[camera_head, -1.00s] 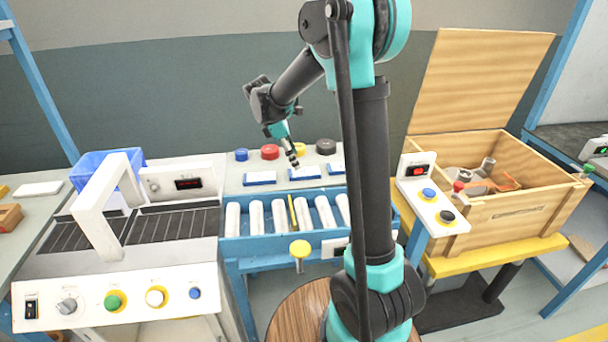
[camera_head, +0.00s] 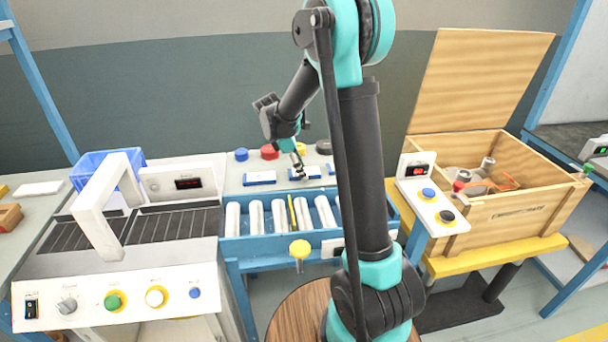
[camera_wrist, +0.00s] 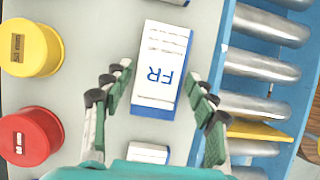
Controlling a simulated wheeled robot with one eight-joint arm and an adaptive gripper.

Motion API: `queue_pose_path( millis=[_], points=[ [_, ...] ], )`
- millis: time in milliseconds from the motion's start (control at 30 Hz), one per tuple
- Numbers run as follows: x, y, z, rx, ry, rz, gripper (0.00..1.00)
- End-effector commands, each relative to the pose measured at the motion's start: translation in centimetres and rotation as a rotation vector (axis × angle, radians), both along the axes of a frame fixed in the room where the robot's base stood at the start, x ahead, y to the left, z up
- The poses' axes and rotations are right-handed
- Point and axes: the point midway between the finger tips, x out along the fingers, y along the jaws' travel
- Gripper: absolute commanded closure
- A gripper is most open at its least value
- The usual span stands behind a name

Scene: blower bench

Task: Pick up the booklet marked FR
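The booklet marked FR (camera_wrist: 160,68) is white with blue bands and blue letters. In the wrist view it lies on the light grey surface, between and ahead of my gripper's fingers. My gripper (camera_wrist: 158,95) is open, with one finger on each side of the booklet's near end. No contact with the booklet shows. In the head view my gripper (camera_head: 300,172) is low over the middle booklet (camera_head: 304,173) of the row and partly covers it. The lettering is too small to read there.
Another booklet (camera_head: 260,178) lies left of it, and one more (camera_head: 332,167) lies right, partly behind my arm. The roller conveyor (camera_wrist: 262,68) runs along the front.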

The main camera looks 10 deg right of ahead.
Motion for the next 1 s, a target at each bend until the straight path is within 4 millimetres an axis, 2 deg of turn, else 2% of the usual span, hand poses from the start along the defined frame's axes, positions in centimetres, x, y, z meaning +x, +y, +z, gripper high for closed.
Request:
queue_pose_path(
  millis=[33, 267, 667, 867, 1000],
  points=[
    [0.0, 0.0, 0.0, 0.000, 0.000, 0.000, 0.52],
    [0.0, 0.0, 0.0, 0.000, 0.000, 0.000, 0.81],
    [0.0, 0.0, 0.7, 0.000, 0.000, 0.000, 0.82],
    [0.0, 0.0, 3.6, 0.000, 0.000, 0.000, 0.82],
    [-0.1, 0.0, 7.4, 0.000, 0.000, 0.000, 0.82]
  ],
)
